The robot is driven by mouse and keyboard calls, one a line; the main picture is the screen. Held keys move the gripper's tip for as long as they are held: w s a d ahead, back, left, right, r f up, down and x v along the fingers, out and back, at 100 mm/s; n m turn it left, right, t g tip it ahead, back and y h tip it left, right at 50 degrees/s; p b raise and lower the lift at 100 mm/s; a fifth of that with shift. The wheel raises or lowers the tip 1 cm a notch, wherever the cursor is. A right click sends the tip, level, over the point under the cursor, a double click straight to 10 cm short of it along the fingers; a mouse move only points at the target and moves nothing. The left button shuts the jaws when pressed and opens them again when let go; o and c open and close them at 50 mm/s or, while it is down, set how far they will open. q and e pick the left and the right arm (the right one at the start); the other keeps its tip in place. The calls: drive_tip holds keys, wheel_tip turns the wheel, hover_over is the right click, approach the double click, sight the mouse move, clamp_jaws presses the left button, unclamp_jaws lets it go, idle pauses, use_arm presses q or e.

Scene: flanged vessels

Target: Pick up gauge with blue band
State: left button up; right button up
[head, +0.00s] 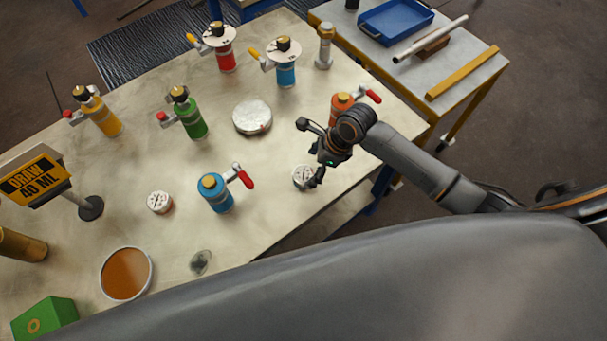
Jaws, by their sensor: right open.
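A small round white-faced gauge (302,176) lies on the table near its front edge; its band is partly hidden and I cannot tell its colour. A second small gauge (160,202) lies further left, with what looks like a reddish-brown band. My right gripper (312,151) comes in from the right and is open and empty. One finger points out to the left above the table; the other hangs down close beside the first gauge, overlapping its right edge in the picture. I cannot tell whether they touch. My left gripper is not in view.
Blue (216,194), green (188,117), yellow (102,116) and orange (341,104) vessels with side valves stand around. Red (222,52) and another blue (285,68) stand behind. A silver disc (252,117) lies mid-table. A side table (462,62) holds a blue tray (396,19).

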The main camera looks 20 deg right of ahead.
sight(304, 174)
drive_tip(key=shift+p+x, duration=0.4)
drive_tip(key=shift+x, duration=2.35)
drive_tip(key=shift+w, duration=0.1)
drive_tip(key=c, duration=1.3)
